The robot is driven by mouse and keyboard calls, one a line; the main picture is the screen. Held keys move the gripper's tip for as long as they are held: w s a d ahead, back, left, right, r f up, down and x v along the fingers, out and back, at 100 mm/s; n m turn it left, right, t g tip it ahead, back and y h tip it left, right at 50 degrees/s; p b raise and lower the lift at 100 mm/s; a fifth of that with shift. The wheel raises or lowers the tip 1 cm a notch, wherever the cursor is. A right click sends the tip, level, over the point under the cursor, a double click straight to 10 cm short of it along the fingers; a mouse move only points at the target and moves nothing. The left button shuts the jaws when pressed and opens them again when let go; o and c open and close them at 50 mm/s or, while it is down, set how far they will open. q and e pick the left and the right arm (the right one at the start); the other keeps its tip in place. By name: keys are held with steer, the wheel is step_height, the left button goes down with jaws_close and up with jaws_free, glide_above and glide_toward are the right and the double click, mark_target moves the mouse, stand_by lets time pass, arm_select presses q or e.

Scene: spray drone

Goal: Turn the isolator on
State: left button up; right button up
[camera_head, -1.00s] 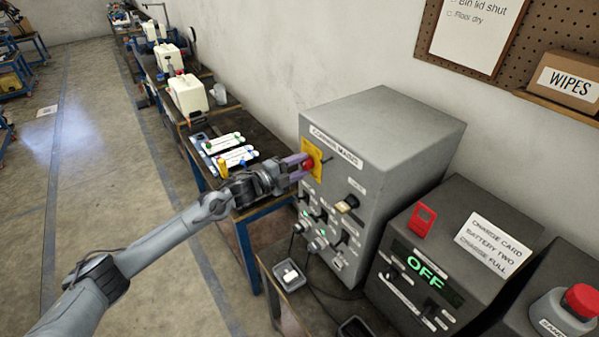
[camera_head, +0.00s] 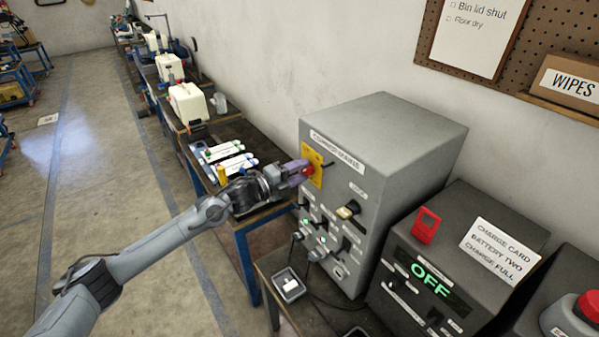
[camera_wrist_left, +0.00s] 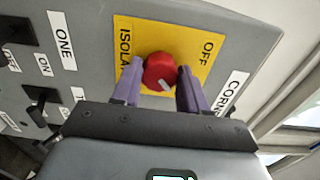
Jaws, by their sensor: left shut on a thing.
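The isolator is a red rotary knob (camera_wrist_left: 160,72) on a yellow plate (camera_wrist_left: 205,46) marked "ISOLA..." and "OFF". The plate (camera_head: 314,172) sits at the upper left of the grey cabinet's front (camera_head: 397,135). My left gripper (camera_head: 303,168) reaches the knob from the left. In the left wrist view its purple fingers (camera_wrist_left: 158,85) stand on either side of the knob and are shut on it. A white mark on the knob points toward the lower right of that view. In the head view the fingers mostly hide the knob. My right gripper is not in view.
A dark charger (camera_head: 460,240) reading "OFF" stands at the right. A bench (camera_head: 190,140) with tools and white machines runs behind my arm. The floor at left is open.

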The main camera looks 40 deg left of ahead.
arm_select(q)
steer(key=o, duration=1.1)
steer(key=shift+c, duration=0.2)
steer(key=v, duration=1)
steer(key=shift+s+b, duration=0.35)
steer(key=shift+b, duration=0.05)
steer(key=shift+a, duration=0.1)
